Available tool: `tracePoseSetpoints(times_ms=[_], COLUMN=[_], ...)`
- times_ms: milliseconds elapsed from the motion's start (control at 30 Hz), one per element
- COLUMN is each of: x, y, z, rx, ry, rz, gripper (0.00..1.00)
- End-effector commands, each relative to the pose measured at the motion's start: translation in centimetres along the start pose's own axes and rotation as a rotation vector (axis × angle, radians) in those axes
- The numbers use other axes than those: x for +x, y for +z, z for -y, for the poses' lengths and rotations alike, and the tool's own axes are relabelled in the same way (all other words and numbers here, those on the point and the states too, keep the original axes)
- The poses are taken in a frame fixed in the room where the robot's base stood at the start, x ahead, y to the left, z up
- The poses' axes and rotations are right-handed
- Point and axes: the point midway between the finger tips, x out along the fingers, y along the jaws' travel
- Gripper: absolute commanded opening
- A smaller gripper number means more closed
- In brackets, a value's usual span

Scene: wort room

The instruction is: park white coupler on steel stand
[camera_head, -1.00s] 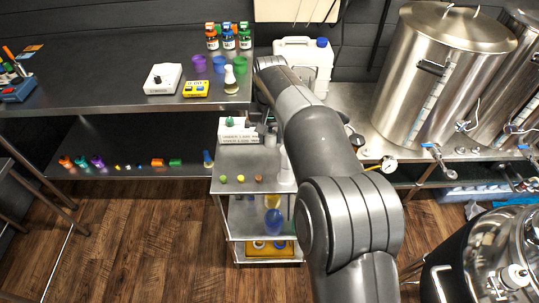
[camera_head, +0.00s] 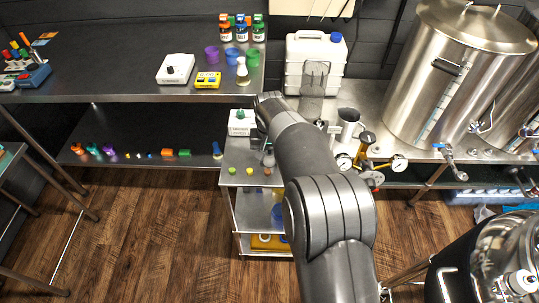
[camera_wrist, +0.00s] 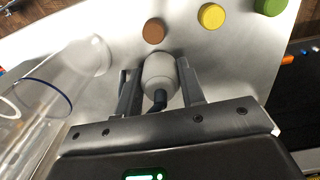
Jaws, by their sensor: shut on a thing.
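The white coupler (camera_wrist: 160,72), a pale rounded body with a dark bent end, is between the two fingers of my gripper (camera_wrist: 160,88) in the wrist view. My gripper is shut on it, above or at a bright steel top. In the head view my gripper is mostly hidden by my arm, over the steel stand (camera_head: 238,188), a small tiered trolley. Whether the coupler touches the stand's top cannot be told.
Brown (camera_wrist: 154,31), yellow (camera_wrist: 211,16) and green (camera_wrist: 270,5) pucks lie close by on the steel top. A clear cylinder (camera_wrist: 45,100) stands left of my gripper in the wrist view. A white box (camera_head: 241,122) is at the trolley's back.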

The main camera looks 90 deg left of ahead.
Motion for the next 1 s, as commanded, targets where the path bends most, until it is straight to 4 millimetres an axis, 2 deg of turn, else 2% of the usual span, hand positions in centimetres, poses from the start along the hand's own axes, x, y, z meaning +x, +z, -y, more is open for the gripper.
tracePoseSetpoints(times_ms=[300, 333, 567, 867, 1000], x=[0.2, 0.2, 0.1, -0.2, -1.9], y=[0.0, 0.0, 0.0, 0.0, -0.1], z=[0.0, 0.0, 0.0, 0.0, 0.0], rx=[0.0, 0.0, 0.0, -0.001, 0.0], ry=[-0.001, -0.001, 0.0, 0.0, -0.001], rz=[-0.001, -0.001, -0.001, -0.002, -0.004], gripper=[0.13, 0.39, 0.57, 0.58, 0.58])
